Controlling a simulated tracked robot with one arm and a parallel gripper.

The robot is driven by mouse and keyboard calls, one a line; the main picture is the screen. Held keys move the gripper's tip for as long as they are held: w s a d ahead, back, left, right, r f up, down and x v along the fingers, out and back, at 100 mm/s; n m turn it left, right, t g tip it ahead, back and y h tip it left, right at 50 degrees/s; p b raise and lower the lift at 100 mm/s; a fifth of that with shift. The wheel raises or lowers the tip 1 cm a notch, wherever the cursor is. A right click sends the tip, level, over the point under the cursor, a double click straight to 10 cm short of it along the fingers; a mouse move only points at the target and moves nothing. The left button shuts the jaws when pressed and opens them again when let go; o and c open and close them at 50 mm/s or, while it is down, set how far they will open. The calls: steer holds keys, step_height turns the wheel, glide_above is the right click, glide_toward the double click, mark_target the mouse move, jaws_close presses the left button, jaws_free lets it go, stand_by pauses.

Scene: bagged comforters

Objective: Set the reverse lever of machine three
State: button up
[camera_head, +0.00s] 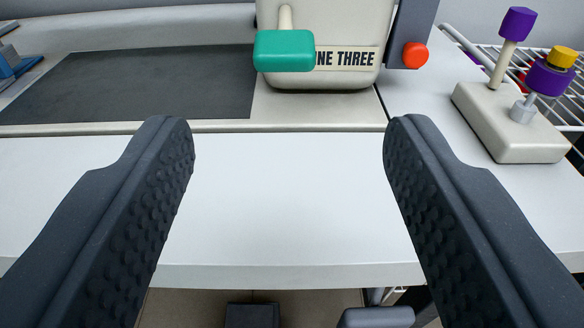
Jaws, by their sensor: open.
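A cream machine (329,20) stands at the back centre, with a label (346,58) reading "NE THREE" where its left part is covered. A green lever handle (284,50) on a pale stem sticks out from the machine's front and covers that part of the label. I cannot tell from the picture whether this is the reverse lever. My gripper (288,138) is wide open and empty above the white table. Its two dark ridged fingers point toward the machine, with the green handle beyond them, slightly left of the middle of the gap.
A red-orange knob (414,55) sits on a grey upright right of the machine. A cream box (512,122) with purple and yellow knobs stands at the right, before a white wire rack (484,47). A dark pad (140,85) lies at left. The white tabletop (285,200) between is clear.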

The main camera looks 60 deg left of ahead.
steer(key=shift+v, duration=0.8)
